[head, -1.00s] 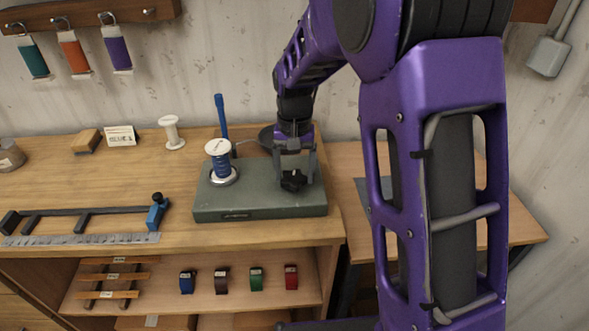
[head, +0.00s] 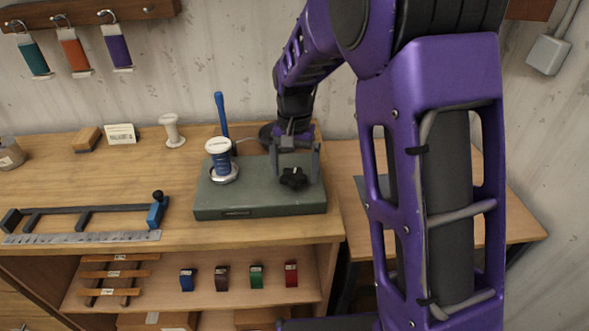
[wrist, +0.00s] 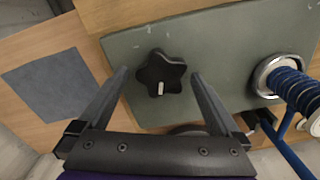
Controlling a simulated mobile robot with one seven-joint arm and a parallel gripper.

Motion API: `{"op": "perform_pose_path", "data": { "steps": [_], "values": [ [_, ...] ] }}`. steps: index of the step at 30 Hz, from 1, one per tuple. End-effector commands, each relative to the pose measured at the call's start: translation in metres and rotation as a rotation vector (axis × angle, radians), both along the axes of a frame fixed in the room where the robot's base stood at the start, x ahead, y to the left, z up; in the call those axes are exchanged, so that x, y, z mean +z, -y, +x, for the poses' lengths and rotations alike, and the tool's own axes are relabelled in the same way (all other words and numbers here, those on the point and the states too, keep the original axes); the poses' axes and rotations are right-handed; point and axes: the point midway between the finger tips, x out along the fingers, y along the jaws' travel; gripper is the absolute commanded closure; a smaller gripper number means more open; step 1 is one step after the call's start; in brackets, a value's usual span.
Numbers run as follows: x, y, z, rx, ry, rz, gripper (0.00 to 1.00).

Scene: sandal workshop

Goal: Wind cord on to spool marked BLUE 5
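A spool (head: 221,160) with blue cord wound on it stands upright on a grip ring at the left of the green-grey block (head: 240,204). Its white top bears marks too small to read. The spool also shows at the right of the wrist view (wrist: 297,88). A black star-shaped knob (wrist: 160,73) sits on the same block, with a pale mark on it. My gripper (wrist: 160,76) is open, its two fingers apart on either side of the knob; no contact shows. A blue lever (head: 222,116) stands behind the spool. A dark round part (head: 267,135) is partly hidden by my gripper.
A blank white spool (head: 172,131), a small card (head: 121,134) and a tan block (head: 86,140) stand left on the bench. A clamp bar (head: 85,212) and ruler lie in front. The bench's middle left is clear.

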Motion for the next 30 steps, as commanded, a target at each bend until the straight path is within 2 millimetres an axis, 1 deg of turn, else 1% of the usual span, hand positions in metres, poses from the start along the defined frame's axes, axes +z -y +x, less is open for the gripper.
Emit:
{"op": "perform_pose_path", "data": {
  "steps": [7,11,14,24,30],
  "values": [
    [0.001,0.000,0.000,0.000,0.000,0.000,0.00],
    [0.013,0.000,0.001,0.000,0.002,0.000,0.00],
    [0.031,0.000,0.001,0.000,0.004,0.001,0.00],
    [0.114,0.000,0.001,-0.001,0.005,0.002,0.00],
    [0.152,0.000,0.000,-0.001,0.003,0.001,0.00]
  ]
}}
